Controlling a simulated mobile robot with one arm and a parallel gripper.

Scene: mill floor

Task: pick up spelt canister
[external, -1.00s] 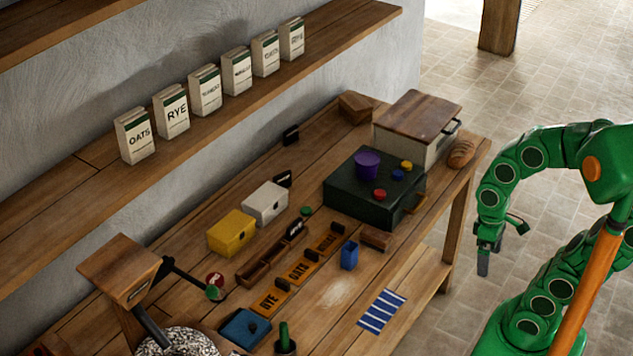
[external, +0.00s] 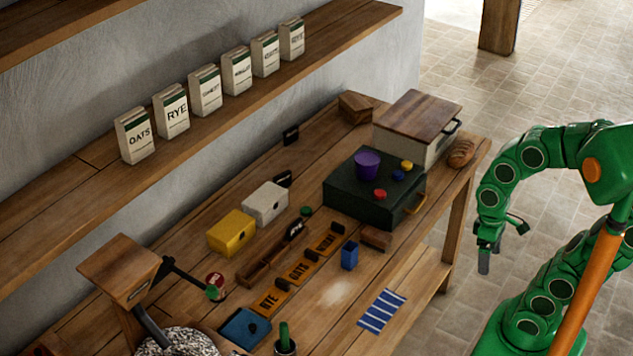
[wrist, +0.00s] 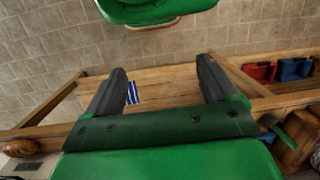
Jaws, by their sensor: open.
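I cannot make out a canister with a readable spelt label in either view. A small round container with a red and white face and a green part (external: 214,286) stands on the bench beside the mill, and its label is too small to read. My gripper (external: 484,262) hangs off the right side of the bench, away from everything on it. In the wrist view my gripper (wrist: 162,88) is open, with nothing between its two fingers.
The bench (external: 335,293) holds a yellow box (external: 231,233), a white box (external: 264,203), a dark green chest (external: 365,200) with a purple bowl (external: 367,165), a blue cup (external: 349,255) and a striped cloth (external: 382,311). Labelled grain bags (external: 171,111) line the shelf. Bread (external: 461,153) lies at the far end.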

